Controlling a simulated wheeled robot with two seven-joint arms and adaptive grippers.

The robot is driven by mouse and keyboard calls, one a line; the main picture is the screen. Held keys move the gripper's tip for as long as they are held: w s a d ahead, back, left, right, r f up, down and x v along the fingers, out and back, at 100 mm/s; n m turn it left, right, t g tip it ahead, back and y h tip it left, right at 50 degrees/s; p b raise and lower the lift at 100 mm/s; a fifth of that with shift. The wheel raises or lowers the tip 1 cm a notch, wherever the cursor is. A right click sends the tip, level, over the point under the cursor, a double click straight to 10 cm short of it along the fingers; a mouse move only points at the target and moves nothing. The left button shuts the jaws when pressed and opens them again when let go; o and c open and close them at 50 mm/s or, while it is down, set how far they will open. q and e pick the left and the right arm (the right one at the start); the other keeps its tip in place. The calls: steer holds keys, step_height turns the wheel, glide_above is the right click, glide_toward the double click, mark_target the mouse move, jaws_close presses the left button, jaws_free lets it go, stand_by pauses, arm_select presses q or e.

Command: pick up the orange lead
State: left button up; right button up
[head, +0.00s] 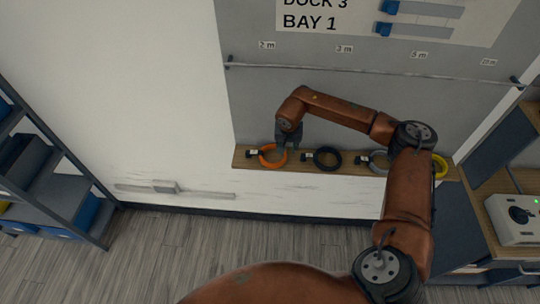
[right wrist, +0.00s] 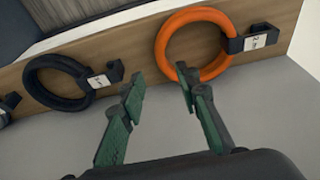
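The orange lead (head: 264,161) is a coiled ring with a dark clip and a small white tag, at the left end of a wooden shelf strip (head: 345,169) on the wall. My right gripper (head: 288,143) is right at it in the head view. In the right wrist view the orange lead (right wrist: 163,45) lies just beyond the tips of my right gripper (right wrist: 160,82). The green-padded fingers are apart with nothing held. The left part of the ring lines up between them; the right fingertip overlaps its lower edge. I cannot tell whether they touch. My left gripper is not in view.
A black lead (head: 316,161) lies to the right on the strip, then a grey one (head: 371,165) and a yellow one (head: 441,173), partly behind my arm. A metal rail (head: 380,73) runs above. Shelving (head: 70,190) stands left, a bench with a control box (head: 518,217) right.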

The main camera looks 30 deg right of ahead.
mark_target(285, 154)
steer(key=x, duration=0.5)
steer(key=shift+s+a+f, duration=0.1)
steer(key=shift+a+f, duration=0.2)
steer(key=shift+a, duration=0.1)
steer(key=shift+r, duration=0.1)
jaws_close()
